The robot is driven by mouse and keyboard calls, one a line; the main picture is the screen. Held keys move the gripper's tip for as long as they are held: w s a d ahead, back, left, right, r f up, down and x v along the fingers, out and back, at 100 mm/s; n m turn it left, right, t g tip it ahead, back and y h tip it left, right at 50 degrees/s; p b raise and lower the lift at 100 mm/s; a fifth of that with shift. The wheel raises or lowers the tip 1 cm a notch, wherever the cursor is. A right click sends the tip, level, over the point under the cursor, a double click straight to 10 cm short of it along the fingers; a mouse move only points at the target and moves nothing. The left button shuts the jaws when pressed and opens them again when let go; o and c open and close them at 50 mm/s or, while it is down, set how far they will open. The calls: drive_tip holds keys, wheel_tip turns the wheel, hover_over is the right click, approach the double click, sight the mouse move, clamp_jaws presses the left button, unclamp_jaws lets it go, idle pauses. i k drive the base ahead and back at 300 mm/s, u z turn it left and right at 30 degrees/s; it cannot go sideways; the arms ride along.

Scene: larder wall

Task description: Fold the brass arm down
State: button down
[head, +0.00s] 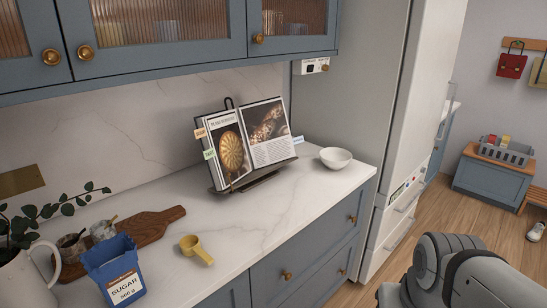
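An open cookbook (270,150) leans on a dark book stand (258,181) on the marble worktop, with coloured tabs on its page edges. A thin brass-coloured piece (233,182) stands in front of the lower left page, near the stand's ledge. It is small, and I cannot tell for sure whether it is the brass arm or how it is hinged. A dark hook shape (229,103) rises behind the top of the book. My gripper is not in view; only grey links of my arm show at the lower right, apart from the stand.
A white bowl (336,158) stands right of the stand. A yellow scoop (196,249), blue sugar box (115,270), wooden board (165,222), jars and a plant jug stand at the left. Blue wall cupboards (170,30) hang above. The worktop before the stand is clear.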

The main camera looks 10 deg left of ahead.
sight(228, 174)
drive_tip(key=u, duration=0.15)
drive_tip(key=i, duration=0.9)
drive_tip(key=u, duration=0.5)
drive_tip(key=k, duration=0.95)
drive_tip(key=u, duration=0.15)
drive_tip(key=i, duration=0.95)
drive_tip(key=z, duration=0.1)
